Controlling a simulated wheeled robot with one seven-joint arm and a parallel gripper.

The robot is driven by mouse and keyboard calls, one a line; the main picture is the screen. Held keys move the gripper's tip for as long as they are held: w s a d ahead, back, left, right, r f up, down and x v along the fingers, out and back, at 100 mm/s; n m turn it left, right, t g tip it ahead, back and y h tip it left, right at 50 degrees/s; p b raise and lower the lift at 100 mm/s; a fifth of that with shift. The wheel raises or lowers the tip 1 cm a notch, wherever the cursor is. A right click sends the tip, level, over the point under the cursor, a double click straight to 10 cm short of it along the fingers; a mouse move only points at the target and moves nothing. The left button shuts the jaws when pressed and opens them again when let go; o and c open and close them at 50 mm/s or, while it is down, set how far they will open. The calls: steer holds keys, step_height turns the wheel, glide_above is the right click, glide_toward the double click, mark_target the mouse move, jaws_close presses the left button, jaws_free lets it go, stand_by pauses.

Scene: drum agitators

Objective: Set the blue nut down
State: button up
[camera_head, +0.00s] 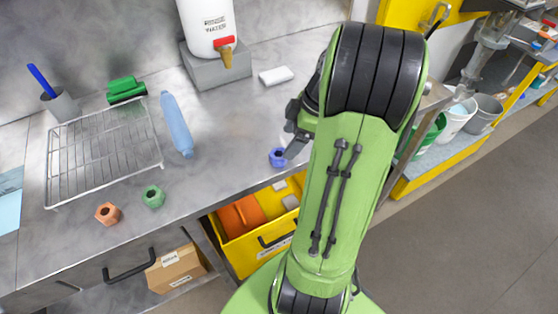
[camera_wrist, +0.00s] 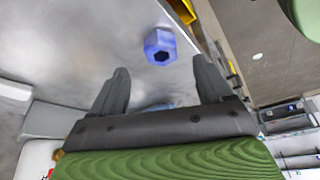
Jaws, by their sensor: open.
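The blue nut (camera_head: 277,157) rests on the grey metal counter (camera_head: 225,150) near its front edge. In the wrist view the blue nut (camera_wrist: 160,46) shows its dark hole and lies just beyond the fingertips, in line with the gap between them. My gripper (camera_wrist: 160,70) is open, with one finger on each side of an empty gap. In the head view my gripper (camera_head: 293,144) is just right of and above the nut, partly hidden by my green arm. The fingers appear apart from the nut.
An orange nut (camera_head: 108,213) and a green nut (camera_head: 153,196) stand to the left, below a wire rack (camera_head: 103,152). A yellow drawer (camera_head: 236,251) is open below the counter edge.

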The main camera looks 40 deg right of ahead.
mark_target(280, 154)
steer(key=b+x, duration=0.1)
steer(key=x, duration=0.5)
steer(key=shift+w+a+f+b, duration=0.1)
steer(key=shift+a+f+b, duration=0.05)
steer(key=shift+b, duration=0.25)
steer(key=shift+c, duration=0.4)
jaws_close()
step_height(280, 154, up, 10)
steer(key=p, duration=0.3)
steer(key=shift+p, duration=0.3)
